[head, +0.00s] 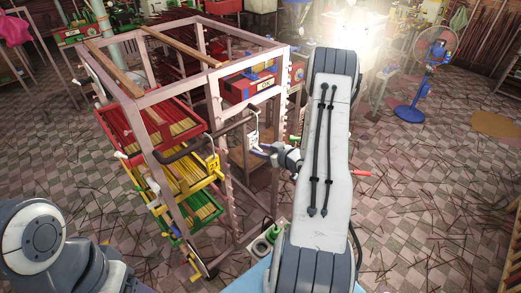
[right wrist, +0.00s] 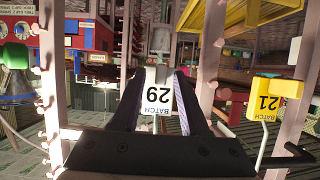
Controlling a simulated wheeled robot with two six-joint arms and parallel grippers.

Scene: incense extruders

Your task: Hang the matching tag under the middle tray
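A rack (head: 225,75) holds a red tray (head: 155,122) on top, a yellow middle tray (head: 190,170) and a green tray (head: 198,212) below. My right gripper (head: 262,149) is at the rack's right side, shut on a white tag (head: 253,127). In the right wrist view the white tag (right wrist: 159,92) sits between the fingers, with the print "BATCH" and a number that looks like 29, lettering turned. A yellow tag (head: 213,163) is by the yellow tray; it also shows in the right wrist view (right wrist: 264,101), with a number like 21. My left gripper is out of view.
Rack posts stand close on both sides of my right gripper. A red box (head: 250,88) is behind the rack. A blue fan (head: 408,112) stands at the right. Loose sticks lie across the checkered floor. A green-topped device (right wrist: 15,62) is at the left in the right wrist view.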

